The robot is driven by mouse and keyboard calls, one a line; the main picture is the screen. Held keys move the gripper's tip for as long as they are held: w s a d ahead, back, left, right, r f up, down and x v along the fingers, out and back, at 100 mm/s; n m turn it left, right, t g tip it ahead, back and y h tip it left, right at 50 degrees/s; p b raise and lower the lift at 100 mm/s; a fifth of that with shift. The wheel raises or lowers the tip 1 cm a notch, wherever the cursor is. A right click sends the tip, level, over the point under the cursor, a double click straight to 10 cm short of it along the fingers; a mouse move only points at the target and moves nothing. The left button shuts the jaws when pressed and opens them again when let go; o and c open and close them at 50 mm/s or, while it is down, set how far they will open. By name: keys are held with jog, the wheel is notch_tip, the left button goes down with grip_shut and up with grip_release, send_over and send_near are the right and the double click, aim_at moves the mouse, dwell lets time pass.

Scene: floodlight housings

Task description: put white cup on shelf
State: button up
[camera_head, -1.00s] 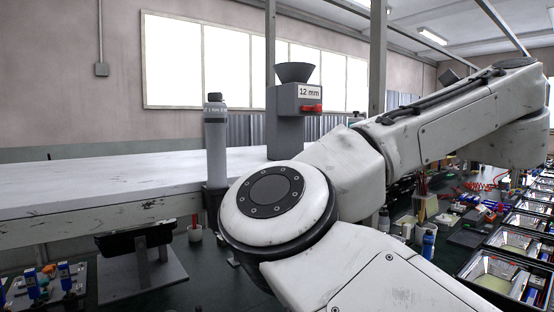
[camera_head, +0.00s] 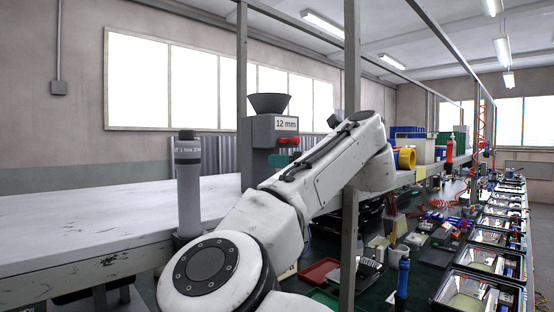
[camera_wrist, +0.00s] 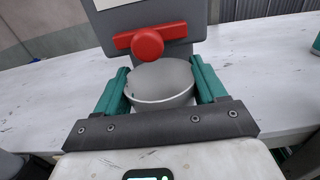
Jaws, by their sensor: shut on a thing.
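The white cup (camera_wrist: 160,88) sits between the teal fingers of my gripper (camera_wrist: 159,72) in the wrist view, its round open top showing. My gripper is shut on it from both sides. The cup is right in front of the grey dispenser with a red knob (camera_wrist: 148,44). The white worn shelf (camera_wrist: 45,98) spreads behind and around it; I cannot tell whether the cup's base touches it. In the head view the shelf (camera_head: 80,228) runs along the left, a bit of teal finger shows below the red knob, and my arm hides the cup.
The grey dispenser (camera_head: 258,135) marked "12 mm" with a dark funnel stands on the shelf. Black trays (camera_head: 480,255) line the right. The shelf's left part is clear.

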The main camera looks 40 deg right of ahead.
jog(key=w+p, duration=0.1)
jog(key=w, duration=0.3)
jog(key=shift+w, duration=0.3)
jog(key=shift+s+f, duration=0.1)
jog(key=shift+f, duration=0.25)
jog(key=o, duration=1.4)
jog(key=s+b, duration=0.2)
jog(key=s, duration=1)
jog(key=shift+d+b, duration=0.15)
jog(key=shift+b, duration=0.15)
